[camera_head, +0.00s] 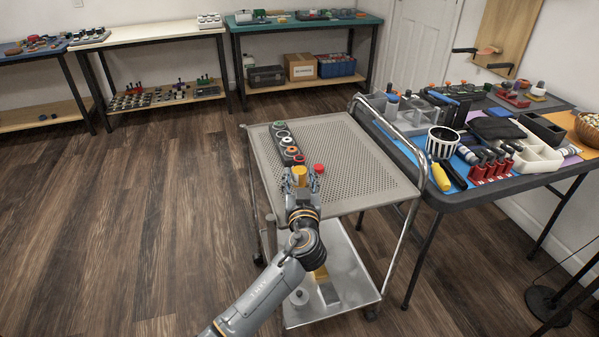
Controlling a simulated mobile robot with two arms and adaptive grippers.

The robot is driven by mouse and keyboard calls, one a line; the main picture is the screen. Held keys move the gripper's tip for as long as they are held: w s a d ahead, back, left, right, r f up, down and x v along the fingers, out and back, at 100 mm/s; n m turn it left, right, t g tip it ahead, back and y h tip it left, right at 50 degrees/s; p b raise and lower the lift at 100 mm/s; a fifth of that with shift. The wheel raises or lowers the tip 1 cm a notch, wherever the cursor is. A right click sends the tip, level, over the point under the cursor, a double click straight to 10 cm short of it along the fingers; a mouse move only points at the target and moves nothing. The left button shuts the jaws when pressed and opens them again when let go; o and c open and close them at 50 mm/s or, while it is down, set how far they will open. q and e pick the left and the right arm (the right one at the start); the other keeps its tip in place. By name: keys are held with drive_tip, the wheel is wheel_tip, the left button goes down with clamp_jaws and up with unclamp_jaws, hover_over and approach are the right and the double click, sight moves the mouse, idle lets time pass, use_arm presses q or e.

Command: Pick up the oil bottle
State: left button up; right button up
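My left gripper (301,178) is over the near left part of the grey perforated cart top. Its fingers look spread, with a small yellow-orange object (299,171) showing between or just beyond them. This may be the oil bottle, but its shape is partly hidden and I cannot tell whether the fingers touch it. A red cap or small red item (318,168) shows just right of the fingers. My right gripper is not in view.
A dark strip with several ring-shaped parts (286,143) lies along the cart's left side. The cart top (365,165) is bare to the right. A crowded worktable (428,199) stands right of the cart. Shelved benches line the back; the wooden floor at left is clear.

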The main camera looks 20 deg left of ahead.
use_arm(q)
drive_tip(key=c, duration=0.7)
